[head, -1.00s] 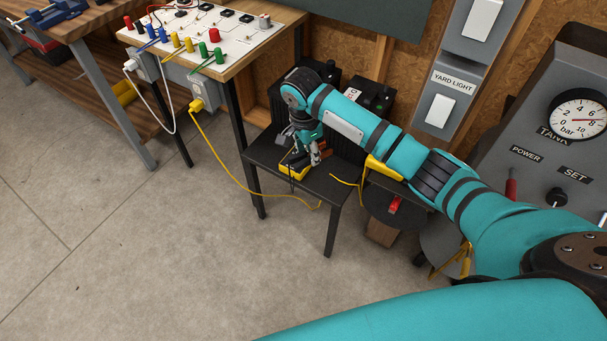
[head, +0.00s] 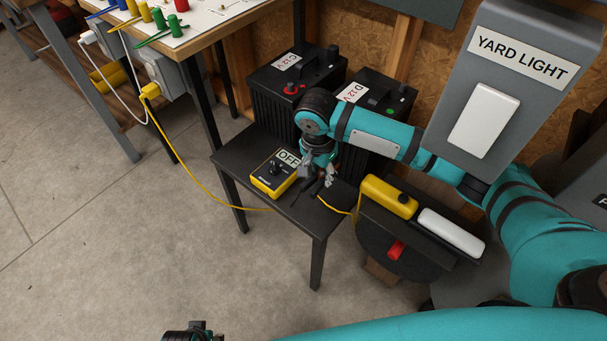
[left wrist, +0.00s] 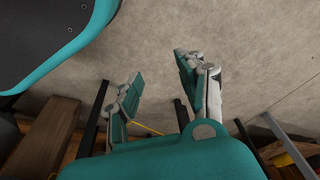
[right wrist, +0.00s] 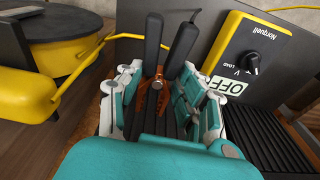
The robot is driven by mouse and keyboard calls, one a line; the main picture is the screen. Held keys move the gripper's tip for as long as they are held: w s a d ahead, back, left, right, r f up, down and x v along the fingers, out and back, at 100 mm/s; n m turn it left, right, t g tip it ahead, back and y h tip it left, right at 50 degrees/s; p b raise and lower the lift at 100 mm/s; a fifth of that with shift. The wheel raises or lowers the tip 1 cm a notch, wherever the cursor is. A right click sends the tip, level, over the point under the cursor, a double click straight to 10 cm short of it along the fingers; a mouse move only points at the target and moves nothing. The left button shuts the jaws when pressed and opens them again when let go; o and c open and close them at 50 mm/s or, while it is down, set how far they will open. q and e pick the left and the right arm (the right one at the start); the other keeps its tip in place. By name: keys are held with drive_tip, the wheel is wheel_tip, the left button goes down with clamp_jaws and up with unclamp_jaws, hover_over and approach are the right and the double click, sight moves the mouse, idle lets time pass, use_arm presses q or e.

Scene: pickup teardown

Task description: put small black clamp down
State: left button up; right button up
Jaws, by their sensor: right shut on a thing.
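The small black clamp (right wrist: 181,50) has black handles and copper-coloured jaws. In the right wrist view it sits between the fingers of my right gripper (right wrist: 160,85), handles pointing away from the palm. In the head view my right gripper (head: 321,180) is low over the dark small table (head: 300,216), with the clamp's dark handles (head: 309,187) partly visible. I cannot tell whether the clamp touches the tabletop. My left gripper (left wrist: 160,75) is open and empty above the concrete floor in the left wrist view.
A yellow tester (head: 270,181) marked OFF stands on the small table, left of my right gripper; it also shows in the right wrist view (right wrist: 240,45). Two black batteries, C (head: 275,108) and D (head: 393,95), stand behind. A yellow cable (head: 190,185) crosses the floor.

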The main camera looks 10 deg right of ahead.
drive_tip(key=b, duration=0.1)
hover_over(319, 199)
drive_tip(key=f, duration=0.5)
drive_tip(key=shift+s+a, duration=0.2)
drive_tip(key=shift+a, duration=0.05)
wheel_tip(319, 199, down, 3)
drive_tip(key=shift+f+b, duration=0.2)
drive_tip(key=shift+b, duration=0.4)
drive_tip(key=shift+f, duration=0.3)
use_arm(q)
wheel_tip(319, 199, up, 8)
drive_tip(key=w, duration=0.2)
drive_tip(key=shift+r+t, duration=0.2)
drive_tip(key=shift+t, duration=0.1)
drive_tip(key=shift+f, duration=0.15)
drive_tip(key=shift+f, duration=0.1)
use_arm(e)
drive_tip(key=o, duration=1.2)
drive_tip(key=shift+f, duration=0.1)
use_arm(q)
drive_tip(key=shift+s+f, duration=0.1)
